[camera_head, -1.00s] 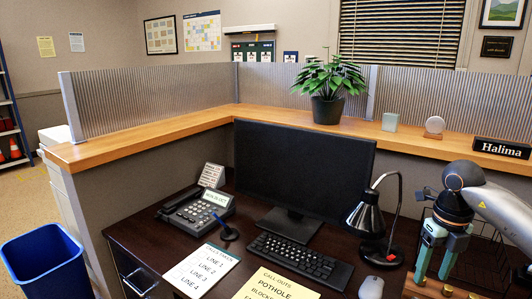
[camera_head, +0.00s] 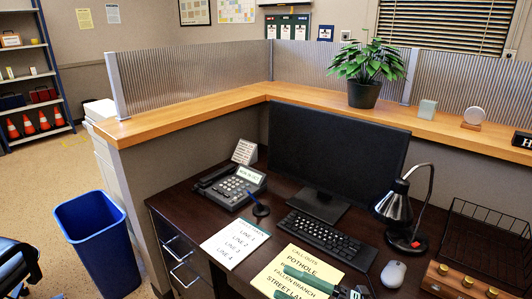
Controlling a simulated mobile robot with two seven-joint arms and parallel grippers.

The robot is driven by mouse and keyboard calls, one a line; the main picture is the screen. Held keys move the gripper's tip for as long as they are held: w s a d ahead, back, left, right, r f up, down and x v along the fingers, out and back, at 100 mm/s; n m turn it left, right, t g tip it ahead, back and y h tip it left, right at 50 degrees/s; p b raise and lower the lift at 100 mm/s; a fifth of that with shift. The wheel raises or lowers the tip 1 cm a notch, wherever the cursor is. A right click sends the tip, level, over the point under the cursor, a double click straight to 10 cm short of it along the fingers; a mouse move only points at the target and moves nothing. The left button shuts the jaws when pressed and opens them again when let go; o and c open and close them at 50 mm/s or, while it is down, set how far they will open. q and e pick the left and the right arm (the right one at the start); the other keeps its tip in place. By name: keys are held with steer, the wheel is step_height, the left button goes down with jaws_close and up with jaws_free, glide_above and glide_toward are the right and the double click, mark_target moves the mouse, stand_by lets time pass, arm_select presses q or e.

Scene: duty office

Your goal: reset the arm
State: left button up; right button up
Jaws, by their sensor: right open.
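My right gripper (camera_head: 300,284) shows only in part at the bottom edge of the head view. Its green fingers are apart and empty, low in the picture over the lower part of the yellow call-outs sheet (camera_head: 305,262). The rest of that gripper and its arm are cut off by the frame. My left gripper is not in view.
The dark desk holds a phone (camera_head: 232,188), a white list (camera_head: 234,243), a keyboard (camera_head: 325,240), a monitor (camera_head: 335,150), a black lamp (camera_head: 395,206), a mouse (camera_head: 393,273) and a wire basket (camera_head: 485,240). A blue bin (camera_head: 100,235) stands on the floor at left.

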steer(key=s+d+f+m+t+h+p, duration=0.1)
steer(key=s+d+f+m+t+h, duration=0.2)
steer(key=f+m+h, duration=0.45)
steer(key=d+f+m+t+h+p, duration=0.1)
steer(key=d+f+m+t+h, duration=0.3)
steer(key=m, duration=0.7)
steer(key=s+d+f+m+g+h+p, duration=0.1)
steer(key=s+d+f+m+g+h, duration=0.1)
steer(key=s+f, duration=0.3)
steer(key=s+d+f+m+g+h, duration=0.2)
steer(key=s+f+m+g, duration=0.2)
steer(key=s+f, duration=0.2)
steer(key=s, duration=0.2)
steer(key=shift+s+d+g+p, duration=0.25)
steer(key=shift+s+g+p, duration=0.1)
steer(key=shift+s+g, duration=0.05)
steer(key=shift+c, duration=0.7)
steer(key=shift+d, duration=0.1)
steer(key=shift+c, duration=0.2)
